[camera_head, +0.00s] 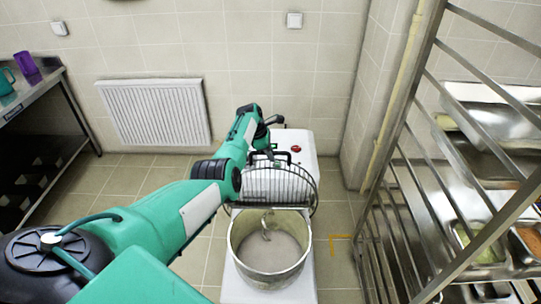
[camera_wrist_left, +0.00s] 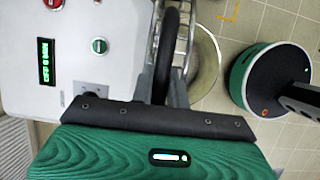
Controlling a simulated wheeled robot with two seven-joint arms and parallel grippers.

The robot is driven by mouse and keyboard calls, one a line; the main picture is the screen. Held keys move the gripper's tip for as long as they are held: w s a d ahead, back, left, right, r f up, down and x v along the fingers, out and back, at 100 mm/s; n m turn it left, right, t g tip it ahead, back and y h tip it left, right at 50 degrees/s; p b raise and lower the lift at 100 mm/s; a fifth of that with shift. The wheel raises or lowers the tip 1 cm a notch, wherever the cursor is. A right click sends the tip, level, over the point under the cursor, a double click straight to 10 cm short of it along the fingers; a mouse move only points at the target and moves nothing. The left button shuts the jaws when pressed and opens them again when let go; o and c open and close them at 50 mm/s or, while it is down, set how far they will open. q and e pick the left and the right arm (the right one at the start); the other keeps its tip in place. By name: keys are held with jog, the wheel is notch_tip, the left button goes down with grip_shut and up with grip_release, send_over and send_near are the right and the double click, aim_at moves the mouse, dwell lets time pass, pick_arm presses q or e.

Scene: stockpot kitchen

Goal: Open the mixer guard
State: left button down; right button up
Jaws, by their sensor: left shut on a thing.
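The mixer guard (camera_head: 278,188) is a wire grid with a curved rim, standing tilted up at the back of the steel bowl (camera_head: 235,243). The bowl's top is uncovered in the head view, and a hook shows inside. The white mixer (camera_head: 302,143) stands behind. My left gripper (camera_head: 270,154) reaches the guard's upper edge, shut on it; the exact grip is partly hidden by my wrist. In the left wrist view, the guard's wires (camera_wrist_left: 183,48) run beside the dark fingers, with the bowl (camera_wrist_left: 207,62) beyond. My right gripper is not in view.
A tall metal rack (camera_head: 415,200) with steel pans stands close on the right. A steel table (camera_head: 30,92) with a purple cup (camera_head: 26,63) is at the far left. A radiator (camera_head: 155,112) is on the back wall. The mixer has a red button (camera_wrist_left: 99,46).

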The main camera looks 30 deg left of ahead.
pick_arm(q)
jog(key=c, duration=1.4)
grip_release()
jog(key=shift+o, duration=0.2)
jog(key=shift+a+r, duration=0.2)
jog(key=shift+r, duration=0.35)
jog(key=b+v, duration=0.1)
jog(key=v, duration=1.1)
jog(key=shift+r, duration=0.3)
